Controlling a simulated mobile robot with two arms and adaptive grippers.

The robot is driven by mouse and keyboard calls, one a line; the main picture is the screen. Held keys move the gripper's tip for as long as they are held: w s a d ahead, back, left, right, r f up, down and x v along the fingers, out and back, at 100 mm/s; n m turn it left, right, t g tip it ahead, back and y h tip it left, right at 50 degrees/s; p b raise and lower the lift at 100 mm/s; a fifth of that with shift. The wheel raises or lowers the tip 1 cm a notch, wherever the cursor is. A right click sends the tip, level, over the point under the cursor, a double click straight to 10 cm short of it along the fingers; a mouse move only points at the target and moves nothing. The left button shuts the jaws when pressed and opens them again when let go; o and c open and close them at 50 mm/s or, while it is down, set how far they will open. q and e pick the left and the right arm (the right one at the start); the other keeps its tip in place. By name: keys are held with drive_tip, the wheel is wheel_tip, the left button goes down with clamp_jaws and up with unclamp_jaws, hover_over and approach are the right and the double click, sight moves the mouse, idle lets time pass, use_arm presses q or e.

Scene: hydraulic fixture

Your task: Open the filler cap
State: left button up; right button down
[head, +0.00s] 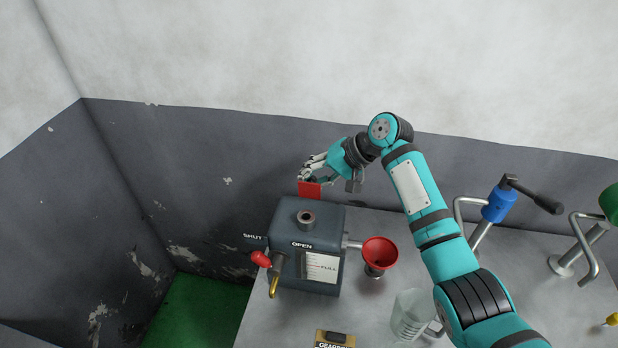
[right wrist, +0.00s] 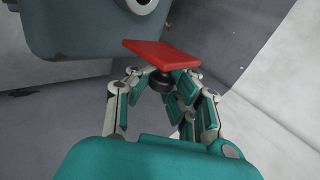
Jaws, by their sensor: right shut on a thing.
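The filler cap is a flat red piece (head: 310,189) with a dark round part under it. My right gripper (head: 314,170) is shut on it and holds it above the back edge of the grey tank (head: 330,216). The cap also shows in the right wrist view (right wrist: 162,58), with the dark part between the fingers (right wrist: 160,84). The tank's round filler neck (head: 306,217) is uncovered on top, in front of the cap. My left gripper is not in view.
A red funnel (head: 380,252) stands right of the tank, and a clear jug (head: 408,314) is in front of it. A red-handled lever (head: 262,259) and a brass spout (head: 273,286) stick out at the tank's left front. A blue pump-like device (head: 497,205) stands on the bench at the right.

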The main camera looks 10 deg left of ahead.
drive_tip(key=shift+w+r, duration=0.25)
drive_tip(key=shift+r, duration=0.2)
drive_tip(key=c, duration=1.7)
unclamp_jaws()
drive_tip(key=shift+d, duration=0.1)
drive_tip(key=shift+c, duration=0.2)
drive_tip(key=o, duration=0.6)
drive_tip(key=shift+d+f, duration=0.15)
drive_tip(key=shift+d, duration=0.1)
drive_tip(key=shift+s+a+f, duration=0.1)
drive_tip(key=shift+r, duration=0.2)
drive_tip(key=v, duration=1.1)
drive_tip(key=shift+d+r, duration=0.15)
drive_tip(key=shift+d, duration=0.25)
drive_tip(key=shift+s, duration=0.1)
